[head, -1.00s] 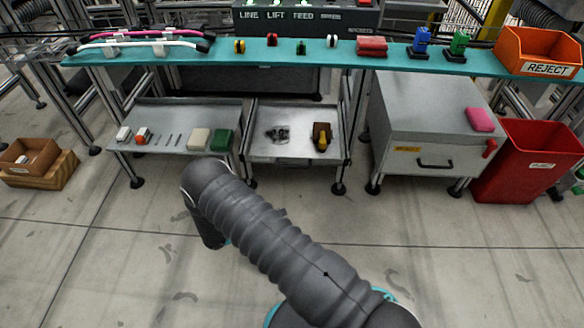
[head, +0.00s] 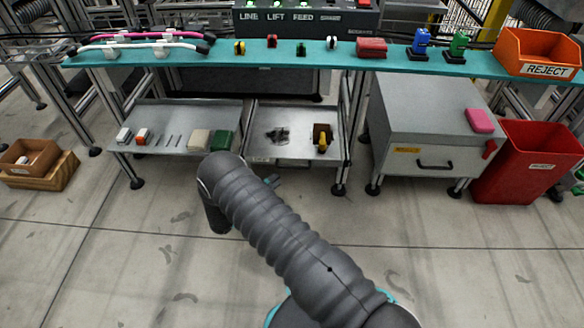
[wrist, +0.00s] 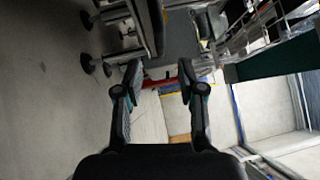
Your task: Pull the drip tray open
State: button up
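The drip tray (head: 292,150) seems to be the shallow grey tray on the low shelf under the bench, in the middle of the head view. Dark debris and a brown block with a yellow part sit in it. My gripper (wrist: 160,85) is open in the wrist view, its two fingers apart. Nothing is visibly held; a red strip shows beyond the fingertips, and I cannot tell its distance. In the head view my arm mostly hides the gripper, so its exact gap to the tray's front is unclear.
A shelf of small parts (head: 165,115) is left of the tray. A grey cabinet (head: 400,120) with a black handle stands right, beside a red bin (head: 535,160). The teal bench (head: 350,60) spans above. Wooden box (head: 45,180) lies far left. Open floor in front.

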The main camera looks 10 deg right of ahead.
aim_at(292, 168)
jog(key=x, duration=0.8)
jog(key=shift+w+d, duration=0.25)
jog(key=shift+d, duration=0.1)
grip_shut()
